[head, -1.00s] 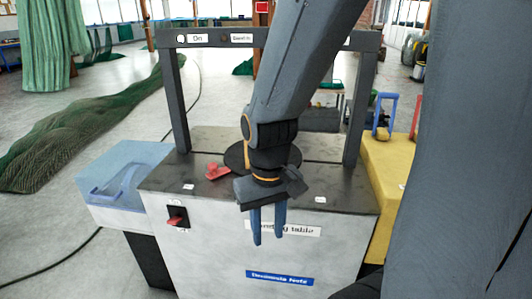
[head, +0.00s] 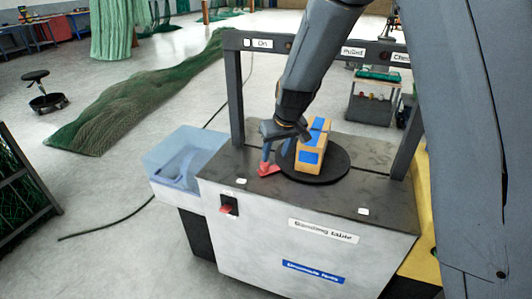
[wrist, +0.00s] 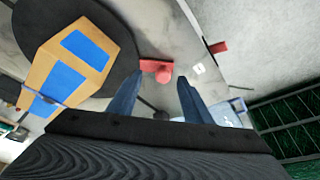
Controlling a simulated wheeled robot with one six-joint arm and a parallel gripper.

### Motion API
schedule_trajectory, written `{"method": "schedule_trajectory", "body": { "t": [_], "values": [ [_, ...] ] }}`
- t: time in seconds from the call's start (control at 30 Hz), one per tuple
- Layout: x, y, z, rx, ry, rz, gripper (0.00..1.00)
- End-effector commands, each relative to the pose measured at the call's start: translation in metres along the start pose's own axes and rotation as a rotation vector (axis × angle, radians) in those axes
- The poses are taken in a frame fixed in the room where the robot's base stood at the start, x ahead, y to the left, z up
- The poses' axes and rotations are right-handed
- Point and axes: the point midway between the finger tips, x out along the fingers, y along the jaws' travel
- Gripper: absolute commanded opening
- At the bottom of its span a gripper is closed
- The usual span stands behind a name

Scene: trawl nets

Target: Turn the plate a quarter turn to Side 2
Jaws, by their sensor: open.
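The plate (head: 335,172) is a dark round disc on the table top. An orange-yellow block (head: 305,168) with blue patches stands on it; the block also shows in the wrist view (wrist: 97,31). A red handle (head: 268,170) sits at the plate's left edge. In the wrist view the red handle (wrist: 155,66) has a round knob and appears against the plate's rim (wrist: 125,70). My gripper (head: 273,152) is open and empty, above the red handle. In the wrist view the handle appears ahead, between the spread fingers. I cannot tell how high the fingertips are above it.
The table has a dark frame (head: 236,90) with labels over it. A red switch (head: 229,205) is on the table's front. A pale blue bin (head: 185,165) stands at the left. A green net (head: 140,95) lies on the floor behind.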

Motion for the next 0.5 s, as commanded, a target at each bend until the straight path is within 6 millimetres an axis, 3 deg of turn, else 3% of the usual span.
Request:
{"method": "schedule_trajectory", "body": {
  "t": [0.17, 0.5],
  "values": [
    [0.009, -0.011, -0.024, -0.034, 0.031, -0.003, 0.45],
    [0.048, -0.012, -0.026, -0.036, 0.031, -0.004, 0.45]
  ]
}}
